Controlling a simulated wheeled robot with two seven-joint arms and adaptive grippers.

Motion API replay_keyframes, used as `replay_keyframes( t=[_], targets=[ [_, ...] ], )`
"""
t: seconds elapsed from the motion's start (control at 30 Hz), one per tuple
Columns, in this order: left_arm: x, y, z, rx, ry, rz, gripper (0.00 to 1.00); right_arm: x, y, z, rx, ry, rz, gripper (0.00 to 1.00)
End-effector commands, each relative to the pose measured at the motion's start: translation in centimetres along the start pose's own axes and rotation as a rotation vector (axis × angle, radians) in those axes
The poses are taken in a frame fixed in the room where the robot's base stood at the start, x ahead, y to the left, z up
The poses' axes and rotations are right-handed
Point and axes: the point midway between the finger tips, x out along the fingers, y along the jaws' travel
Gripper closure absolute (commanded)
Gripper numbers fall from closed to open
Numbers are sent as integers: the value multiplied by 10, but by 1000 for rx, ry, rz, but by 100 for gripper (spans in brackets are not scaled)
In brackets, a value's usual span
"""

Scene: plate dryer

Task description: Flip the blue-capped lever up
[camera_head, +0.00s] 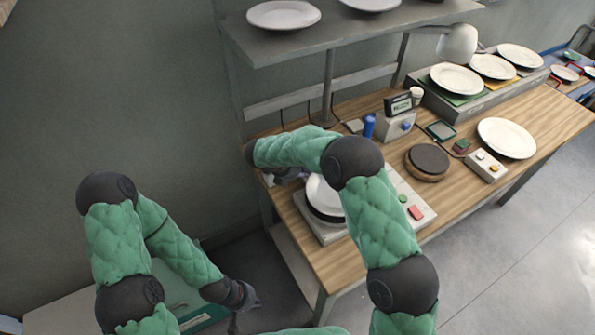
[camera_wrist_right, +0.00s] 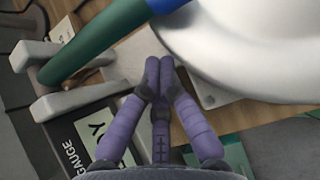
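My left gripper (camera_head: 243,297) hangs low, left of the bench.
The wooden bench (camera_head: 462,188) holds a plate on a grey unit with buttons (camera_head: 419,213), a round dark pad (camera_head: 428,160), a small button box (camera_head: 482,164) and another plate (camera_head: 506,138). A grey shelf (camera_head: 270,42) overhangs the back. A gauge box (camera_wrist_right: 85,140) lies close to my right gripper.

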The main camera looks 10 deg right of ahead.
Motion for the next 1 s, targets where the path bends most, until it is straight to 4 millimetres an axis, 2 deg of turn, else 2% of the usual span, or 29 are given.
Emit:
replay_keyframes(
  t=[0.1, 0.2, 0.4, 1.0],
  targets=[
    [5, -2, 0, 0, 0, 0, 100, 24, -1, -1, 0, 1, -2, 100],
    [4, -2, 0, 0, 0, 0, 100, 11, 1, 13, 3, 0, 4, 100],
    [5, -2, 0, 0, 0, 0, 100, -1, 0, 28, 1, 0, 2, 100],
    [4, -2, 0, 0, 0, 0, 100, -5, 0, 32, -1, 0, 1, 100]
  ],
)
